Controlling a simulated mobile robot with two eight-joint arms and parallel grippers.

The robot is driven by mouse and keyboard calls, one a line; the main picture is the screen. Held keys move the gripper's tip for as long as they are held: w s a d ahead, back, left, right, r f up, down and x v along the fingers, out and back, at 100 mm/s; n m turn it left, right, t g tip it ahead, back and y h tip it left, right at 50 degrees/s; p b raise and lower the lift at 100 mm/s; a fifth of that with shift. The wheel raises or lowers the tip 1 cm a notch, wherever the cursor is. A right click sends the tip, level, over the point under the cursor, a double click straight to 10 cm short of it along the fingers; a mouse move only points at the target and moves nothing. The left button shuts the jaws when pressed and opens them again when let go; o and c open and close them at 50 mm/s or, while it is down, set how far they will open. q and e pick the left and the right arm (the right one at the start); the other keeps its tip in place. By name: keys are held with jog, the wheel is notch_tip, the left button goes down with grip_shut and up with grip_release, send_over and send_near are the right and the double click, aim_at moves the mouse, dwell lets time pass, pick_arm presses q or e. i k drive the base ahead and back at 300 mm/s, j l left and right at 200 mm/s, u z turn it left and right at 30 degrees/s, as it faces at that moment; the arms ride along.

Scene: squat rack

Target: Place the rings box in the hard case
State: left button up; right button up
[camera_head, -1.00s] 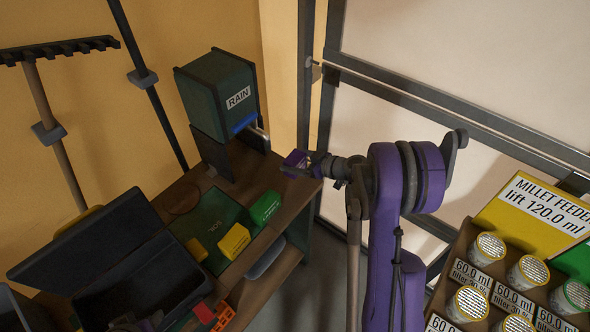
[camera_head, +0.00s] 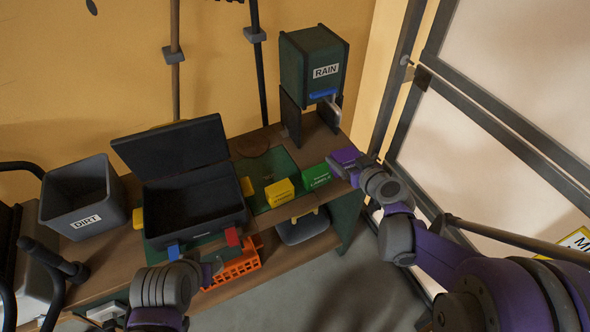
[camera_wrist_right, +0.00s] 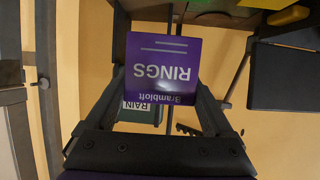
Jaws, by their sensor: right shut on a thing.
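The rings box (camera_head: 346,156) is purple; in the right wrist view (camera_wrist_right: 163,70) its face reads RINGS upside down. My right gripper (camera_head: 354,168) is shut on it and holds it near the bench's right end, beside the green box. The hard case (camera_head: 196,204) is black and stands open on the bench to the left, its lid raised at the back. Its dark inside looks empty. My left gripper (camera_head: 212,270) is low in front of the case; its fingers are too small and dark to read.
A yellow box (camera_head: 279,193) and a green box (camera_head: 315,177) stand between the case and the rings box. The RAIN dispenser (camera_head: 316,62) stands behind. A grey DIRT bin (camera_head: 82,199) is left of the case. An orange crate (camera_head: 236,265) is below in front.

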aim_at(171, 219)
jog(key=k+j+u, duration=0.1)
jog(key=u, duration=0.95)
jog(key=i+j+u, duration=0.15)
jog(key=u, duration=0.2)
jog(key=i+j+u, duration=0.25)
jog(key=u, duration=0.15)
